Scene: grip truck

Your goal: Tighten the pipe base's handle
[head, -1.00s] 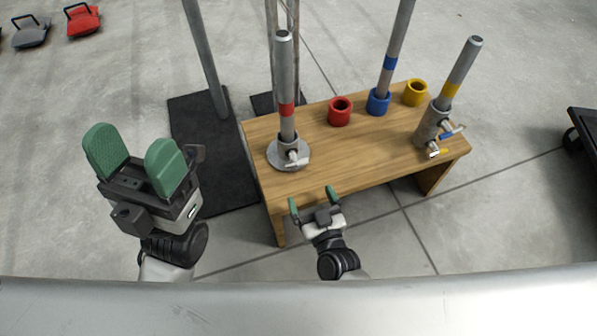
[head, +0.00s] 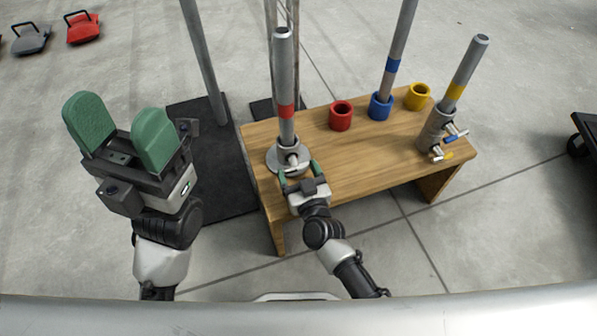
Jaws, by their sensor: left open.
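A round grey metal pipe base (head: 277,163) sits at the left end of the wooden bench. An upright grey pipe with a red band (head: 285,86) stands in it. The base's small light handle (head: 293,159) sticks out at the front. My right gripper (head: 298,172) is just in front of the base, its green fingers apart on either side of the handle's front. I cannot tell whether they touch it. My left gripper (head: 122,128) is open and empty, left of the bench.
The wooden bench (head: 365,168) also bears a red cup (head: 341,115), a blue cup (head: 380,106) with a blue-banded pipe, a yellow cup (head: 418,96) and a grey clamp (head: 437,128) with a yellow-banded pipe. A black mat (head: 215,160) lies left of the bench.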

